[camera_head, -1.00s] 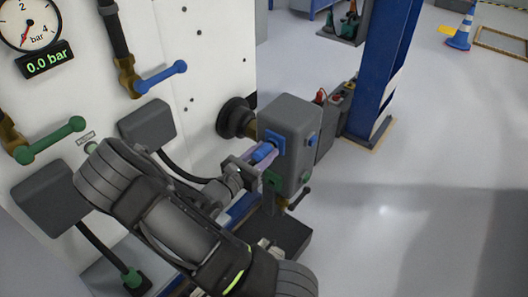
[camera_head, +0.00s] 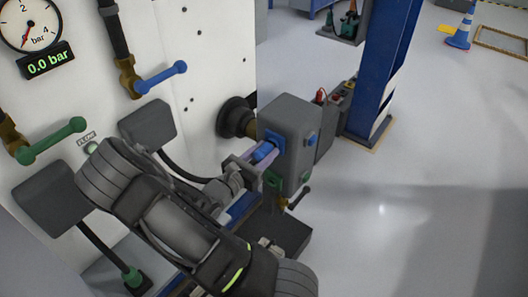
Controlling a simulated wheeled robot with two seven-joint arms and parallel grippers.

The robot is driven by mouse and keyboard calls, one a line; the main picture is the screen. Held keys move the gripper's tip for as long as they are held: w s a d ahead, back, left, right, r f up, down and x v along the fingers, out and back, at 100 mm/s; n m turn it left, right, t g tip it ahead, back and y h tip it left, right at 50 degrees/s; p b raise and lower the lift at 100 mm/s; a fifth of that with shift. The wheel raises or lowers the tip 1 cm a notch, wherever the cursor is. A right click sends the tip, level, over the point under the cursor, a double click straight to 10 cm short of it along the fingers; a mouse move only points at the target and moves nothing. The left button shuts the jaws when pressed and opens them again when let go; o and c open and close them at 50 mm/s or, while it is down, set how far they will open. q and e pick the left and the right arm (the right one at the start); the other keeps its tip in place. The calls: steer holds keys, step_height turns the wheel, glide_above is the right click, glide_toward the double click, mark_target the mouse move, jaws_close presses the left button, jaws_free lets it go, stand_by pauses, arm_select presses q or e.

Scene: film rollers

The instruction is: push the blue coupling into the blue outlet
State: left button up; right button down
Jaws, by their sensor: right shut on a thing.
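The blue coupling (camera_head: 263,153) is between the fingers of my right gripper (camera_head: 257,161), which is shut on it. The coupling points at the blue outlet (camera_head: 278,139) on the left face of the grey box (camera_head: 297,128). Its front end is at or very close to the outlet; I cannot tell whether it is seated inside. My right arm crosses the lower left of the view and hides part of the panel. My left gripper is not in view.
A green port (camera_head: 272,179) sits below the blue outlet. The white panel carries a blue-handled valve (camera_head: 161,78), a green-handled valve (camera_head: 50,140) and a gauge reading 0.0 bar (camera_head: 30,24). A blue post (camera_head: 384,75) stands behind the box.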

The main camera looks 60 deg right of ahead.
mark_target(255, 161)
steer(key=shift+d, duration=0.55)
steer(key=c, duration=0.8)
jaws_free()
steer(key=shift+a, duration=0.15)
steer(key=a, duration=0.7)
steer(key=shift+w+a+b, duration=0.3)
steer(key=shift+w, duration=0.1)
